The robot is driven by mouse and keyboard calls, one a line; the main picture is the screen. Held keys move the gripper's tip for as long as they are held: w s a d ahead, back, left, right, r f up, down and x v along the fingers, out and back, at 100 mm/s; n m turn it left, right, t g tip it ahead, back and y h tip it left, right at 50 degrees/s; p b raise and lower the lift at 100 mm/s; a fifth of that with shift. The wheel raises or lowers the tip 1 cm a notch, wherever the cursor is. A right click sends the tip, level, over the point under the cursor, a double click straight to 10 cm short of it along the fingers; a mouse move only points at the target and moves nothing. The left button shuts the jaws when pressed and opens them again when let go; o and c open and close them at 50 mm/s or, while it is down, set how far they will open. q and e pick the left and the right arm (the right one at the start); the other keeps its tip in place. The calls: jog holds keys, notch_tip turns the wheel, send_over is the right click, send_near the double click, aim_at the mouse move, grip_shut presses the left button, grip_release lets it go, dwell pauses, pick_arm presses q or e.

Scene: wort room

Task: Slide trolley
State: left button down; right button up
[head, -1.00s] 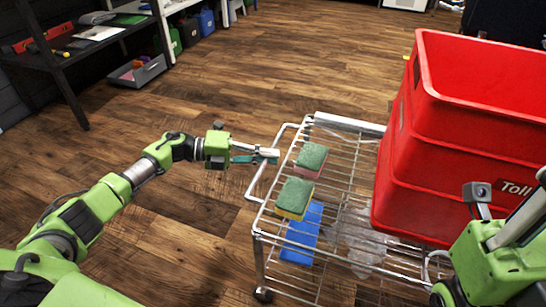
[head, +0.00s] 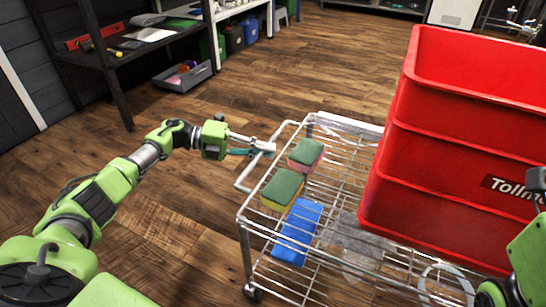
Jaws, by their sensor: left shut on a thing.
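The trolley (head: 335,181) is a chrome wire cart in the middle and right of the head view. Its looped push handle (head: 246,177) sticks out on its left side. My left gripper (head: 266,148) is shut on the handle's bar. On the wire top lie a green-and-pink sponge (head: 306,152) and a green-and-yellow sponge (head: 282,188). A blue block (head: 298,232) lies nearer.
A dark shelf rack (head: 112,60) stands at upper left, with a grey bin (head: 182,78) on the floor by it. A white cabinet (head: 452,12) stands at the far back. The wooden floor (head: 290,70) is clear behind and left of the trolley.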

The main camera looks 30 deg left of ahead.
pick_arm(q)
jog(key=shift+a+f, duration=0.1)
jog(key=shift+a, duration=1)
jog(key=c, duration=2.1)
grip_release()
jog(key=v, duration=1.2)
